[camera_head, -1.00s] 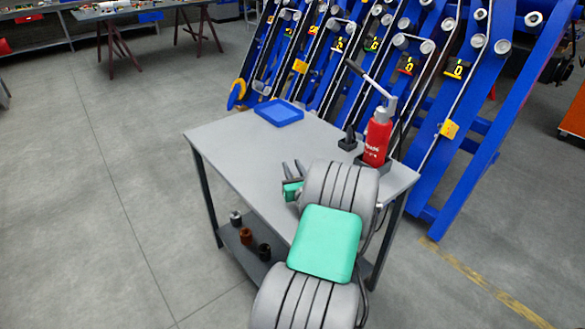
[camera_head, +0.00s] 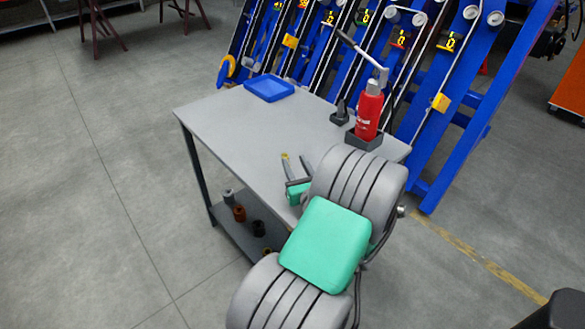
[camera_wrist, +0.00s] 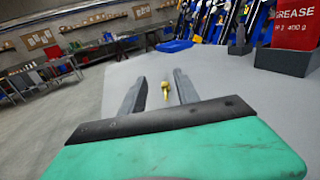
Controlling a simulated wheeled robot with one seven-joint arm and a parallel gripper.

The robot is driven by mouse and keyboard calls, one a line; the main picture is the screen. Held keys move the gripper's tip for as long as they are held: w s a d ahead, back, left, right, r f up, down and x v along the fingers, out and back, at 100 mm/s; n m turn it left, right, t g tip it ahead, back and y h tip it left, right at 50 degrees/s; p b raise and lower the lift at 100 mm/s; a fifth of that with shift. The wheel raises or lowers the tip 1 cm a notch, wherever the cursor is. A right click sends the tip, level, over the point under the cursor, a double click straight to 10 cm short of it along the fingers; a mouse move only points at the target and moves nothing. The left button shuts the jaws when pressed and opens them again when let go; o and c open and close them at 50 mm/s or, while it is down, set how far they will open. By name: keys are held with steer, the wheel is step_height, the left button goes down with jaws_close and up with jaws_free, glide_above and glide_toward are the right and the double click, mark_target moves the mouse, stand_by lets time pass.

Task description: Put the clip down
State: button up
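The clip (camera_wrist: 165,90) is a small gold-yellow piece. In the wrist view it shows between the two grey fingers of my gripper (camera_wrist: 159,88), with a visible gap on each side. In the head view the clip (camera_head: 285,156) is a tiny yellow spot by the tip of the left finger. My gripper (camera_head: 295,168) is open over the near part of the grey table (camera_head: 235,135). I cannot tell for sure whether the clip rests on the tabletop.
A blue tray (camera_head: 269,88) lies at the table's far left corner. A red grease bottle (camera_head: 368,114) stands in a dark holder at the right, beside a small dark stand (camera_head: 341,114). Blue harvester rails rise behind. The table's middle is clear. Small parts sit on the lower shelf.

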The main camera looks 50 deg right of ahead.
steer(key=shift+s+a, duration=0.15)
steer(key=shift+s, duration=0.05)
steer(key=w+a+n+t+y, duration=0.1)
steer(key=w+a+n+y, duration=0.6)
steer(key=w+a+n, duration=0.3)
steer(key=w+a+f+n+g+y, duration=0.2)
steer(key=a+n+g+y, duration=0.1)
steer(key=a+n, duration=0.5)
steer(key=w+a+f+n+g+y, duration=0.25)
steer(key=a+n, duration=0.35)
steer(key=a, duration=0.3)
steer(key=s+a+r+n+g+h, duration=0.2)
steer(key=s+a+n+g, duration=0.6)
steer(key=s+a+n, duration=0.6)
steer(key=s+n, duration=0.2)
steer(key=n, duration=0.3)
steer(key=shift+r, duration=0.4)
steer(key=shift+s, duration=0.1)
